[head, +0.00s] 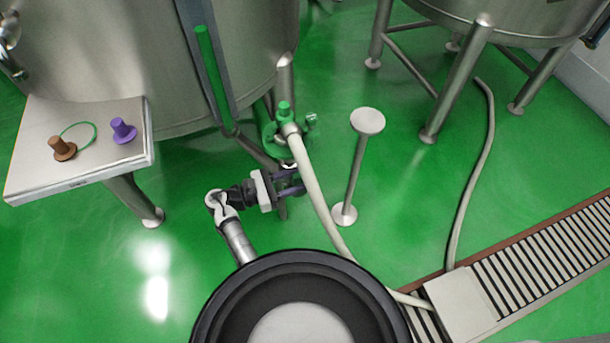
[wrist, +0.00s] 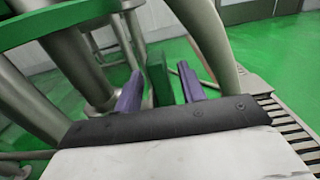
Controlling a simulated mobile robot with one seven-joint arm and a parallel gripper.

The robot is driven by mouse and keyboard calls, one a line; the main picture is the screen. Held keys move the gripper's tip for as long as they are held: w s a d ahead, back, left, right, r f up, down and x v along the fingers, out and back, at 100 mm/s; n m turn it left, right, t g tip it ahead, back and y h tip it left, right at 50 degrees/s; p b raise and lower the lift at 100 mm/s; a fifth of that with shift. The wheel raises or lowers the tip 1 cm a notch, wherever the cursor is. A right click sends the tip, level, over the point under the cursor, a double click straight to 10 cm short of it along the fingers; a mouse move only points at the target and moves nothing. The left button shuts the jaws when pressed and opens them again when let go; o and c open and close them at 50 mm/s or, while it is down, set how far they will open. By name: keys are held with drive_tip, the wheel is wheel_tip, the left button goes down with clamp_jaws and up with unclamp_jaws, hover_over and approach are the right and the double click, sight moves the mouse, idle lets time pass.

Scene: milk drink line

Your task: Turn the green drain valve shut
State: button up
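The green drain valve (head: 272,136) sits low on the front of the large steel tank, with a cream hose (head: 318,195) running from it. My gripper (head: 294,181) is just below the valve in the head view. In the wrist view its two purple fingers (wrist: 160,88) are apart. A flat upright green piece (wrist: 158,78), apparently the valve's handle, stands between them, with a gap on either side. A green bar (wrist: 65,22) crosses the upper left of the wrist view. In the head view my gripper hides the handle's lower part.
A steel side table (head: 90,168) at the left holds a brown knob piece (head: 62,148) and a purple one (head: 123,130). A round-topped stand (head: 367,121) is right of the hose. A floor drain grate (head: 540,255) lies at the lower right. Tank legs stand nearby.

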sight(305, 177)
drive_tip(key=shift+x, duration=1.95)
clamp_jaws()
